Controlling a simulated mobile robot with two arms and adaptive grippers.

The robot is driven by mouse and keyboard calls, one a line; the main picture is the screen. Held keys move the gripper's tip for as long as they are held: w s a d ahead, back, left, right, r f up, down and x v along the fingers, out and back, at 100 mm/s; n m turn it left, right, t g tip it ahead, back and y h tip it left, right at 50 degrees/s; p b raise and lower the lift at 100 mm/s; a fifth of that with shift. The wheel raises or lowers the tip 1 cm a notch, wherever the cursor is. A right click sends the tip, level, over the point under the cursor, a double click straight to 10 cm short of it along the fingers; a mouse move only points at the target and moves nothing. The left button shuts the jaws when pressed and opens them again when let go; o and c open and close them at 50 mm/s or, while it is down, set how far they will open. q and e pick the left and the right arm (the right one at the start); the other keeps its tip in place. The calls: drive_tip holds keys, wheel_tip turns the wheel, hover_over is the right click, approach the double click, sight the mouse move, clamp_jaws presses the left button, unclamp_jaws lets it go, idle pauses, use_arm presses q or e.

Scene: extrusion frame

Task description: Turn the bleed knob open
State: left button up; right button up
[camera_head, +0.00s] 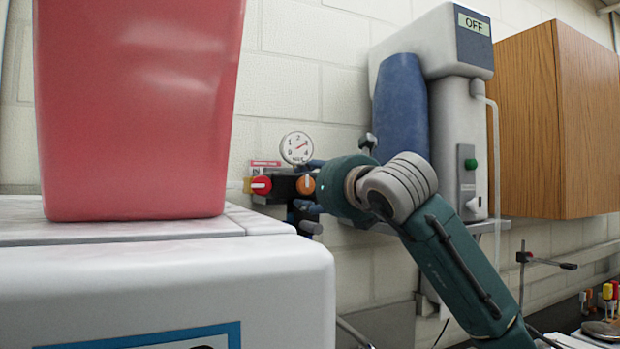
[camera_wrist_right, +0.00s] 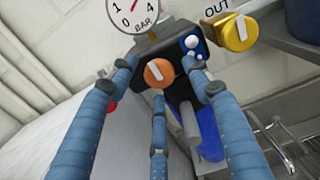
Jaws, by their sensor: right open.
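An orange knob (camera_head: 306,184) with a white pointer sits on the front of a dark valve block below a round gauge (camera_head: 297,148). I see no label reading bleed. In the right wrist view the orange knob (camera_wrist_right: 158,73) is face-on, its pointer tilted up and left. My right gripper (camera_head: 312,190) is at the block in the head view. In the wrist view its blue fingers (camera_wrist_right: 160,84) are spread open around and below the knob, with nothing held; I cannot tell whether any finger touches it. My left gripper is not in view.
A red knob (camera_head: 261,185) sits left of the orange one. A yellow knob (camera_wrist_right: 238,32) marked OUT is to the right in the wrist view. A large red container (camera_head: 140,110) stands on the left. A wall unit (camera_head: 458,120) reading OFF and a wooden cabinet (camera_head: 555,120) are right.

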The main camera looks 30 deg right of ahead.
idle(0.3)
drive_tip(key=shift+w, duration=0.15)
drive_tip(key=c, duration=1.2)
drive_tip(key=shift+o, duration=0.2)
drive_tip(key=n+b, duration=0.1)
drive_tip(key=n, duration=0.3)
drive_tip(key=shift+f+n, duration=0.15)
drive_tip(key=shift+n, duration=0.15)
drive_tip(key=n, duration=0.4)
drive_tip(key=shift+n, duration=0.3)
drive_tip(key=n, duration=0.4)
drive_tip(key=shift+n, duration=0.3)
drive_tip(key=shift+a+f+n, duration=0.1)
drive_tip(key=shift+n, duration=2)
